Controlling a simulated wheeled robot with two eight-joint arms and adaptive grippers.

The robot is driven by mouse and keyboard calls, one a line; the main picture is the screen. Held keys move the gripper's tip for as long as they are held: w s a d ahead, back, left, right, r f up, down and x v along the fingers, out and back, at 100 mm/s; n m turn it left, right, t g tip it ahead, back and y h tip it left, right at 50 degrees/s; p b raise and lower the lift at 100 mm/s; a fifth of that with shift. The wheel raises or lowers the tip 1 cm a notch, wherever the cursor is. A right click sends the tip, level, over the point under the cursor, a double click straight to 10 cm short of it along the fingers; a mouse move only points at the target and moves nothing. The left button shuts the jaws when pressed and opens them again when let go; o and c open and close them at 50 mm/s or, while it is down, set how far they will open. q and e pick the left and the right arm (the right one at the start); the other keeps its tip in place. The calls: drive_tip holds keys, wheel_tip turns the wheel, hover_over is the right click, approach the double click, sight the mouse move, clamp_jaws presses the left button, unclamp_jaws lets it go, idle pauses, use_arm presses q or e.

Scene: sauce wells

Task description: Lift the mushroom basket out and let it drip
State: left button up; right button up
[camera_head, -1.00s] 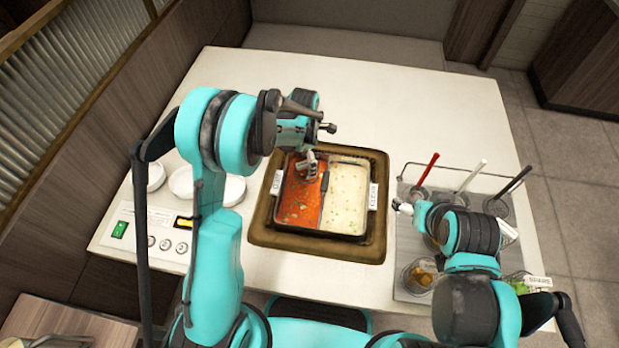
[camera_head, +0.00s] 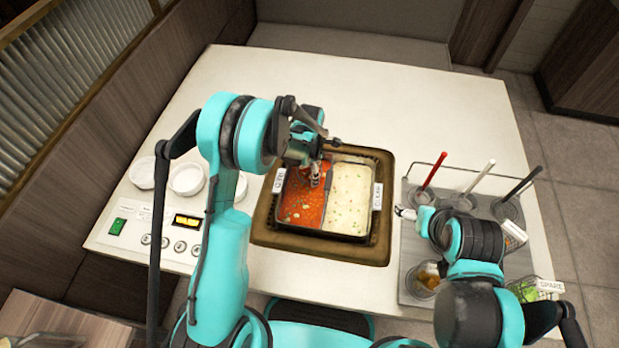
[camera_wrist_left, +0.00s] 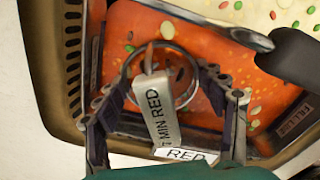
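The pot is split into a red broth half (camera_head: 300,205) and a pale broth half (camera_head: 348,200). In the left wrist view a round wire basket rim (camera_wrist_left: 126,72) sits in the red broth, with a pale handle or tag (camera_wrist_left: 162,115) marked "MIN RED" rising from it. Mushrooms inside cannot be made out. My left gripper (camera_wrist_left: 165,112) is over the red half; its fingers are spread on both sides of the handle, with gaps, not closed on it. My right gripper (camera_head: 405,213) is beside the right-hand tray; its fingers are too small to read.
A black-handled utensil (camera_wrist_left: 295,60) lies along the pot divider close to the left gripper. White dishes (camera_head: 187,179) and a control panel (camera_head: 160,232) are at left. The table behind the pot is clear.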

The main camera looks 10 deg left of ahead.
use_arm(q)
wheel_tip(320, 180, up, 10)
drive_tip(key=p, duration=0.3)
drive_tip(key=shift+p, duration=0.3)
drive_tip(key=shift+c, duration=0.2)
drive_tip(key=shift+r, duration=0.1)
drive_tip(key=shift+r+p, duration=0.5)
drive_tip(key=shift+r, duration=0.25)
idle(2.3)
